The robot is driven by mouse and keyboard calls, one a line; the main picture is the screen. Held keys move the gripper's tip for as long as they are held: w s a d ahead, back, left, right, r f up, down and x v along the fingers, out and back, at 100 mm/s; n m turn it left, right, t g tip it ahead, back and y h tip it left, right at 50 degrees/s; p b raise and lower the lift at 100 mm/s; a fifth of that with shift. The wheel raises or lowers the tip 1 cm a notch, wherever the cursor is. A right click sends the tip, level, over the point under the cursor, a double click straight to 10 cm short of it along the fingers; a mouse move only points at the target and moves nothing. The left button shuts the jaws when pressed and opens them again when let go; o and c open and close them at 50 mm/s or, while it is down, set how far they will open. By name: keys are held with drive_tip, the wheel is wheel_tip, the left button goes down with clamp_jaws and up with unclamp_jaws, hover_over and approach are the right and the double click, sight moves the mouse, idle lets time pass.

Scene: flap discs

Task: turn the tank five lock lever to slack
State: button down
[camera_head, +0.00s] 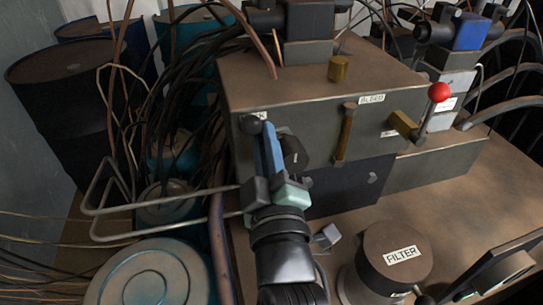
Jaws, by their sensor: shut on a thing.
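A grey-brown box (300,88) stands on the bench, with a label (260,115) on its upper left front that is mostly hidden and shows only its last letters. Just below the label is a dark round knob (252,124), which looks like the end of the lock lever. My gripper (266,142), with blue fingers, is at this lever and shut on it. The fingers hide most of the lever, so its angle is hard to tell. A black round part (294,152) shows just right of the fingers.
A brass lever (346,134) hangs below a BLEED label (371,98). A FILTER canister (385,240) stands in front. Bent metal rails (150,205), cables and drums (65,85) crowd the left.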

drive_tip(key=shift+s+a+r+n+y+b, duration=0.2)
drive_tip(key=shift+a+n+y+b, duration=0.45)
drive_tip(key=shift+n+b, duration=0.5)
drive_tip(key=c, duration=1.1)
unclamp_jaws()
drive_tip(key=o, duration=0.5)
drive_tip(key=shift+a, duration=0.2)
drive_tip(key=p+v, duration=0.3)
drive_tip(key=v, duration=1)
drive_tip(key=shift+f+p, duration=0.2)
drive_tip(key=shift+p, duration=0.15)
